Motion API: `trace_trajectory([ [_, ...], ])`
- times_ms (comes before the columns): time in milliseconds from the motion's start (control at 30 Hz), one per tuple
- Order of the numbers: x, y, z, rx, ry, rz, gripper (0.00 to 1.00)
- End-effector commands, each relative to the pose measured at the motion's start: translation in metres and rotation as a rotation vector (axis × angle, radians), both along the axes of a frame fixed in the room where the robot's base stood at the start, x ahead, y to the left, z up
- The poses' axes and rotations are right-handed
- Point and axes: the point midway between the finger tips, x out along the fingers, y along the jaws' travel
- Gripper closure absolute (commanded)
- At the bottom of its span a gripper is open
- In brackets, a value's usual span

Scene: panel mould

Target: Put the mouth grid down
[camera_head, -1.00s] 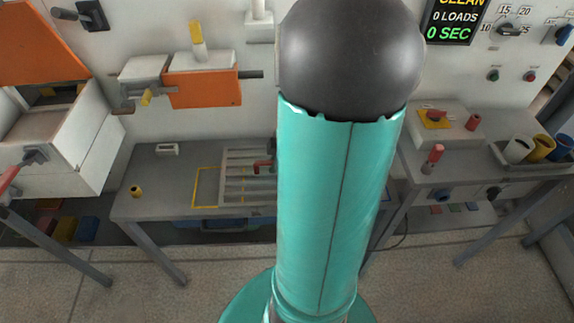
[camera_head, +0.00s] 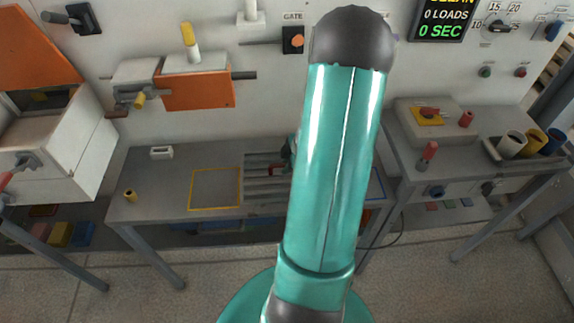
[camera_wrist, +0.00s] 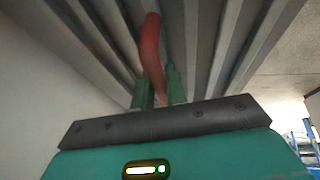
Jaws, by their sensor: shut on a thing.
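The mouth grid (camera_head: 258,190) is a grey slatted panel with a red handle. In the head view it is over the middle of the bench, right of a yellow square outline (camera_head: 215,188), and my arm hides its right part. In the wrist view its slats (camera_wrist: 205,45) fill the upper middle. My gripper (camera_wrist: 159,85) is shut on the red handle (camera_wrist: 151,45), with green fingers either side of it. In the head view my gripper (camera_head: 288,155) is partly hidden by my arm. Whether the grid touches the bench I cannot tell.
The yellow outline on the bench (camera_head: 160,212) is empty. A small white block (camera_head: 161,153) and a yellow knob (camera_head: 129,194) lie left. A blue line (camera_head: 377,183) shows right of my arm. An orange panel (camera_head: 197,89) is on the wall behind.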

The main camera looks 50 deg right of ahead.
Motion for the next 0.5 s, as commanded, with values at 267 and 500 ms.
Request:
trace_trajectory([
  [267,0.0004,-0.0007,-0.0019,-0.003,-0.001,0.001,1.0],
  [500,0.0,-0.0004,-0.0047,-0.003,0.0,0.0,0.64],
])
